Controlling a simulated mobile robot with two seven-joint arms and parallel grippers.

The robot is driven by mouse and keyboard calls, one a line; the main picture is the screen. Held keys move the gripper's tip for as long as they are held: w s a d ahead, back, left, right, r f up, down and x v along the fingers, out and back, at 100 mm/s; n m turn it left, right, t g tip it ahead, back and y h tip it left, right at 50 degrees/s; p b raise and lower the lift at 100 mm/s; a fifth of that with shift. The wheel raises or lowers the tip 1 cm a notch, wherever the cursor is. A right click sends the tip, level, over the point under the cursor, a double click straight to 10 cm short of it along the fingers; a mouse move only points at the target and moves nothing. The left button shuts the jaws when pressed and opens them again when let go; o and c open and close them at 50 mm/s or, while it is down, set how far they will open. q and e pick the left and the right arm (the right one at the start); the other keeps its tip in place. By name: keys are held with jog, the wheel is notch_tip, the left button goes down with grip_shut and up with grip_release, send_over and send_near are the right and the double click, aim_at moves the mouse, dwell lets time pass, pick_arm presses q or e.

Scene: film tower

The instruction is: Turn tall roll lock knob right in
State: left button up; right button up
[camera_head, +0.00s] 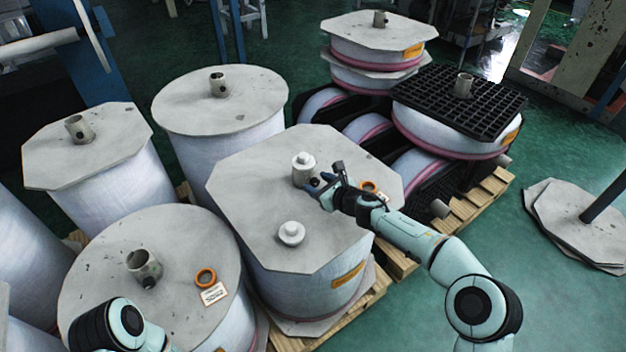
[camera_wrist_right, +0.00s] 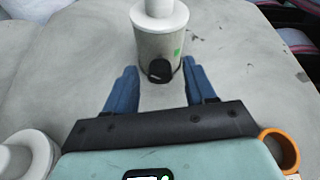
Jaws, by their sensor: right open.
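The tall roll (camera_head: 262,165) in the middle has a grey eight-sided cover. A short grey core tube (camera_head: 303,174) with a white stepped plug (camera_head: 303,159) stands up from it. In the right wrist view, a black lock knob (camera_wrist_right: 160,71) sits low on the near side of the tube (camera_wrist_right: 158,45), below a small green mark. My right gripper (camera_head: 318,187) is open at the tube. Its blue fingers (camera_wrist_right: 159,76) point at the tube, one on each side of the knob, with gaps to it. My left gripper does not show; only part of my left arm does.
A loose white plug (camera_head: 291,233) and an orange ring (camera_head: 368,186) with a label lie on the same cover. Other tall rolls with bare tubes (camera_head: 144,265) stand to the left. Stacked rolls and a black grid (camera_head: 430,92) stand behind right.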

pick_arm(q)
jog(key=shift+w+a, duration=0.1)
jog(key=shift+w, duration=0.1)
pick_arm(e)
jog(key=shift+w+f, duration=0.1)
jog(key=shift+w, duration=0.05)
jog(key=shift+c, duration=0.3)
grip_shut()
jog(key=shift+m+y+b, duration=0.3)
jog(key=shift+m+b, duration=0.1)
jog(key=shift+m, duration=0.1)
jog(key=shift+g, duration=0.3)
jog(key=shift+w+d+m+g+y+p, duration=0.1)
jog(key=shift+m+g+y+p, duration=0.2)
jog(key=shift+m+y+p, duration=0.65)
pick_arm(q)
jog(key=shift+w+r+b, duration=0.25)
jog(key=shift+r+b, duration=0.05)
jog(key=shift+b, duration=0.1)
pick_arm(e)
jog(key=shift+m+y, duration=0.25)
jog(key=shift+m, duration=0.7)
